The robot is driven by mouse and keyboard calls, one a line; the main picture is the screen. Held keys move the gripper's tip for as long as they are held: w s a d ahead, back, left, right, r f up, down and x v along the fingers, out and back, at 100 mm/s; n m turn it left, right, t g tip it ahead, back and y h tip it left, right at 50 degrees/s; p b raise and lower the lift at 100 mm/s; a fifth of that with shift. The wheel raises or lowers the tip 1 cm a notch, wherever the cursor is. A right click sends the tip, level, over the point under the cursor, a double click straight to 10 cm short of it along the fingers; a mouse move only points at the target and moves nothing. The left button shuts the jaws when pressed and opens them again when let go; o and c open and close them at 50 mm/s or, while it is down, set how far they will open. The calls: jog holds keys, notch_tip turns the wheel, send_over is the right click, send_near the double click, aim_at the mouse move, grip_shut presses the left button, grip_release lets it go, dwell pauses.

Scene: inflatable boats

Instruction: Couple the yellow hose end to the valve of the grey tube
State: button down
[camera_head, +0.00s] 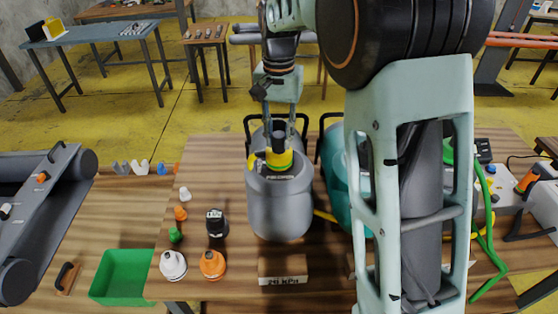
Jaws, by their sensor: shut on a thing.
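The grey tube (278,210) stands upright on the wooden table, with a dark valve area (280,170) at its top. The yellow hose end (279,157), with a black upper part, is upright at the valve. I cannot tell whether it is seated in the valve or just resting on it. My gripper (284,124) comes down from above and is shut on the hose end. Its fingers flank the black upper part. A short piece of yellow hose (325,216) shows between the grey tube and a teal tube.
The teal tube (338,178) stands close on the right, partly behind my arm. A block marked "24 kPa" (283,271) is in front. Several caps and fittings, including a black one (216,223), stand left. A green tray (105,288) and a dark grey boat (75,190) are farther left.

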jog(key=c, duration=1.5)
grip_release()
jog(key=shift+c, duration=0.2)
notch_tip(320, 180, up, 12)
